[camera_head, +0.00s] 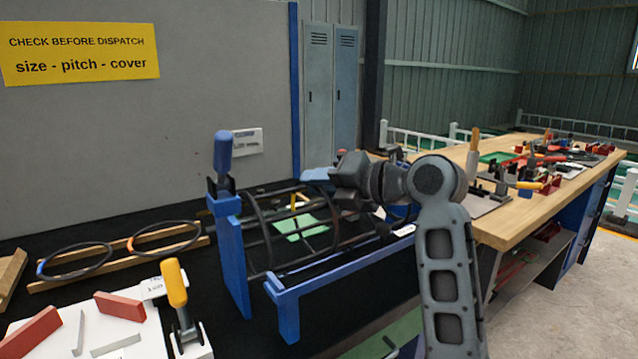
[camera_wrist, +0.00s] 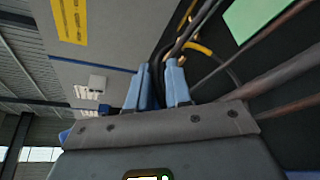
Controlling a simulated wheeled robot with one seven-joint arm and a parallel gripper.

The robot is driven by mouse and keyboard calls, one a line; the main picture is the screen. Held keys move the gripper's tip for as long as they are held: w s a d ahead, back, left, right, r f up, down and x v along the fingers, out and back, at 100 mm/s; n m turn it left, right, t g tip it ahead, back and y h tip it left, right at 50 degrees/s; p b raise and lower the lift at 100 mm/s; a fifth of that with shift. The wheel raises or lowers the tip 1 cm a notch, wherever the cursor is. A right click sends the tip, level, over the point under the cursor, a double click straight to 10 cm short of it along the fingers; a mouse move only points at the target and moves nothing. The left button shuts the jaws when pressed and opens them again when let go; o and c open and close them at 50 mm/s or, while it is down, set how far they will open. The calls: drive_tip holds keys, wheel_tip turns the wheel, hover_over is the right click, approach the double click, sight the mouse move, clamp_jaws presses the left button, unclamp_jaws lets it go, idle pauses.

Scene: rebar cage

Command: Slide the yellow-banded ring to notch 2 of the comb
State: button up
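The dark rebar cage (camera_head: 262,222) lies between blue supports, with dark rings around its long bars. Yellow marking (camera_head: 294,201) shows inside it. In the wrist view, a yellow band (camera_wrist: 198,49) sits on a curved dark ring just beyond the fingertips. My gripper (camera_wrist: 160,72) has its blue fingers close together on either side of this ring, with little gap left. In the head view, my gripper (camera_head: 318,175) is at the cage's far right top, partly hidden by my wrist. A blue rail (camera_head: 345,268) runs along the front; I cannot make out comb notches or their numbers.
A tall blue upright (camera_head: 232,255) stands at the cage's left end. Two loose rings lie on a wooden rack (camera_head: 120,257) at left. A yellow-handled tool (camera_head: 175,284) stands in front. A wooden workbench (camera_head: 520,205) with tools is at right. A green sheet (camera_head: 301,226) lies beneath the cage.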

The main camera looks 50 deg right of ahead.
drive_tip(key=shift+s, duration=0.1)
drive_tip(key=v, duration=0.7)
drive_tip(key=shift+s+b, duration=0.3)
drive_tip(key=shift+s, duration=0.05)
drive_tip(key=shift+a, duration=0.1)
